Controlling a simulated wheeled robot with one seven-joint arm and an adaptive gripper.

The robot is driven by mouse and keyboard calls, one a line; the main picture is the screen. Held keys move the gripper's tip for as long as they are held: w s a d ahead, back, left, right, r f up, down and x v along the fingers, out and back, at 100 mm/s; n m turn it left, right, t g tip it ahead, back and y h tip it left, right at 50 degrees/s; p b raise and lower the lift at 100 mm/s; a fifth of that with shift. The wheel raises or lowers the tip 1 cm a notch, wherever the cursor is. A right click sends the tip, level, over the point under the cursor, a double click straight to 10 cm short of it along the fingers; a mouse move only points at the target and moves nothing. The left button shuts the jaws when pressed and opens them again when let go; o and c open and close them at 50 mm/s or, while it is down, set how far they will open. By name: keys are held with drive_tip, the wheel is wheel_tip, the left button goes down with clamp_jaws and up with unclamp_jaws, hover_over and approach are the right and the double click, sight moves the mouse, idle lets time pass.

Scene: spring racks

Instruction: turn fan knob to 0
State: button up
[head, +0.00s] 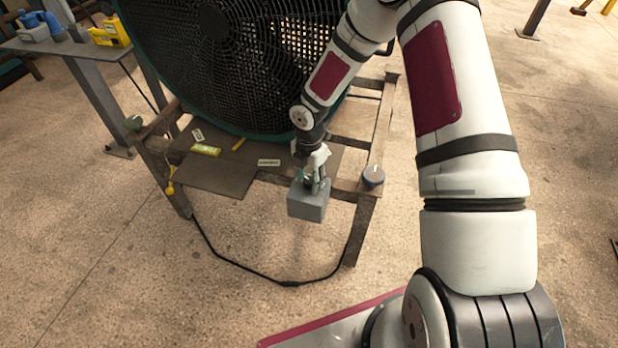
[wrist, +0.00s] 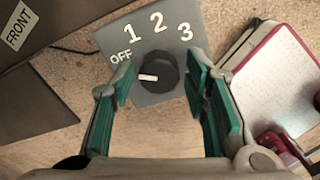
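The fan's grey control box (head: 307,204) sits at the front of the stand in the head view. In the wrist view the box (wrist: 113,40) is marked OFF, 1, 2 and 3. The dark round knob (wrist: 165,67) has a white pointer mark on its left side, aimed left, just below the OFF label. My gripper (wrist: 159,82) is open, with its green-padded fingers to the left and right of the knob. Gaps show between the pads and the knob. In the head view my gripper (head: 318,182) is just above the box and hides the knob.
The large fan (head: 215,75) stands behind on a rusty metal stand. A dark round piece (head: 373,177) is on the stand's right front corner. A black cable (head: 288,283) hangs below. A workbench (head: 50,47) with tools is at left. Open floor lies in front.

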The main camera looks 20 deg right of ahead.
sight(309, 180)
drive_tip(key=shift+r, duration=0.1)
wheel_tip(309, 180, up, 12)
idle(0.7)
idle(0.3)
